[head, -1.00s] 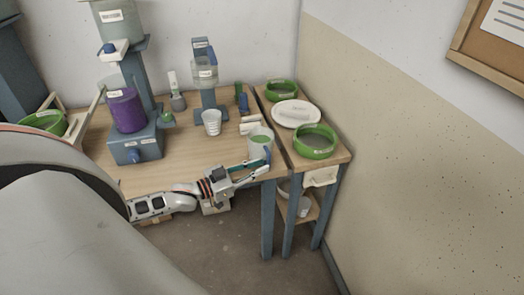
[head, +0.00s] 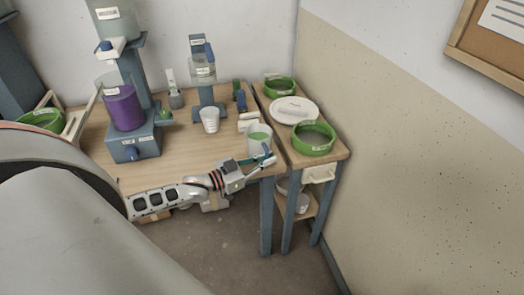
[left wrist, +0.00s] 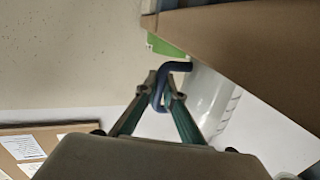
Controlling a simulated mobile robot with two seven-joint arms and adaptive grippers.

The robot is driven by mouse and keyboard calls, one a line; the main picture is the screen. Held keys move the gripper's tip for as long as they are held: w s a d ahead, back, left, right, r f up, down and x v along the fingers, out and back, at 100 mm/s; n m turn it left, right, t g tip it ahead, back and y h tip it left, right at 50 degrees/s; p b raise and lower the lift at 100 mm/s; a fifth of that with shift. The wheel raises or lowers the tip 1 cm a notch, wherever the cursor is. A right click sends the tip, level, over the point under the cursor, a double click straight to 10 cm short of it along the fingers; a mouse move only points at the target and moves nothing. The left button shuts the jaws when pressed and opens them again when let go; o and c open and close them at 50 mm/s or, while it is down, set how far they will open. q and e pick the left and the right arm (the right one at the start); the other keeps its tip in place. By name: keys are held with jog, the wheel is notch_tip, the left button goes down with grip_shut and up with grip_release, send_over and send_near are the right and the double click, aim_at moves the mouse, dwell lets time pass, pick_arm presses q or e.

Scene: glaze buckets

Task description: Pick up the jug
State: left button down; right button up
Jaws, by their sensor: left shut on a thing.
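My left gripper (head: 268,163) reaches in from the left, low at the front edge, and is shut on the handle. In the left wrist view the two teal fingers (left wrist: 164,98) close around the blue handle, with the jug's pale marked wall (left wrist: 212,100) just right of it. My right gripper is not in view.
A white cup (head: 210,125) stands behind left. A purple-filled vessel (head: 124,113) sits on a blue stand (head: 135,147). The front middle of the table is clear.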

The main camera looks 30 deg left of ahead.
pick_arm(q)
jog(key=shift+r, duration=0.35)
jog(key=shift+r+p, duration=0.3)
jog(key=shift+r, duration=0.85)
notch_tip(320, 180, up, 17)
jog(key=p, duration=0.2)
jog(key=shift+r, duration=0.1)
dwell(0.4)
dwell(0.5)
